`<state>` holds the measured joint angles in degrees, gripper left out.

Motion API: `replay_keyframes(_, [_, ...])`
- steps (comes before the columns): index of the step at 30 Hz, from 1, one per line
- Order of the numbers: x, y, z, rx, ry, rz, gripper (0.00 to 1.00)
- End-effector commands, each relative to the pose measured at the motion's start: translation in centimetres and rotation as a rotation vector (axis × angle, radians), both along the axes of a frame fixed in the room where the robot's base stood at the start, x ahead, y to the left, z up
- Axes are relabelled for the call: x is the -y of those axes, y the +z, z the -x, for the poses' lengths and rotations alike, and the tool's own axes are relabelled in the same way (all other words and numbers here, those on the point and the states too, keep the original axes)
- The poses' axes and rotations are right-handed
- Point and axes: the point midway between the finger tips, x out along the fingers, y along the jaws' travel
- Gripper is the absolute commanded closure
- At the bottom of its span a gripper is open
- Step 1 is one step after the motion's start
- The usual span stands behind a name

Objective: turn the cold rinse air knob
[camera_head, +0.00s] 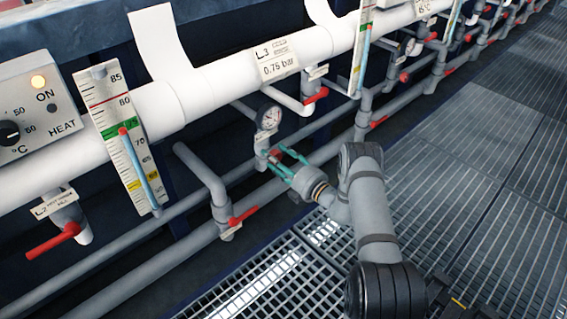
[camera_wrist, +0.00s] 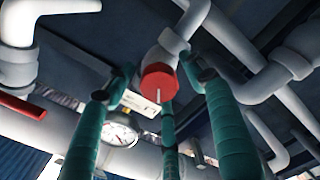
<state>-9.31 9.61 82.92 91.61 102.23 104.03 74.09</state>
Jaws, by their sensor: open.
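A round red knob (camera_wrist: 158,84) with a white pointer line sits on a grey pipe fitting. It also shows small in the head view (camera_head: 276,154), below a pressure gauge (camera_head: 269,118). A label plate (camera_wrist: 138,105) is beside the knob, its text too small to read. My gripper (camera_head: 279,160) is open, its teal fingers (camera_wrist: 165,100) spread around the knob. One finger is left of it, one right and one in the middle below it. The fingers do not close on the knob; whether any touches it, I cannot tell. The knob's back is hidden.
White and grey pipes run along the wall, with several red lever valves such as one at lower left (camera_head: 54,241) and one at centre (camera_head: 243,216). A heater box (camera_head: 35,105) is at left. The grated walkway (camera_head: 470,190) at right is free.

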Motion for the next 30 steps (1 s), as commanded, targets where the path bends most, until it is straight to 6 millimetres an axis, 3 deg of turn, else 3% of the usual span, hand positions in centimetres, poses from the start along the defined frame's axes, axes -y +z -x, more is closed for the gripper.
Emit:
replay_keyframes(16, [7.2,0.0,7.0,-0.002,-0.006,-0.002,0.45])
replay_keyframes(30, [8.2,0.0,8.2,0.001,-0.003,-0.001,0.45])
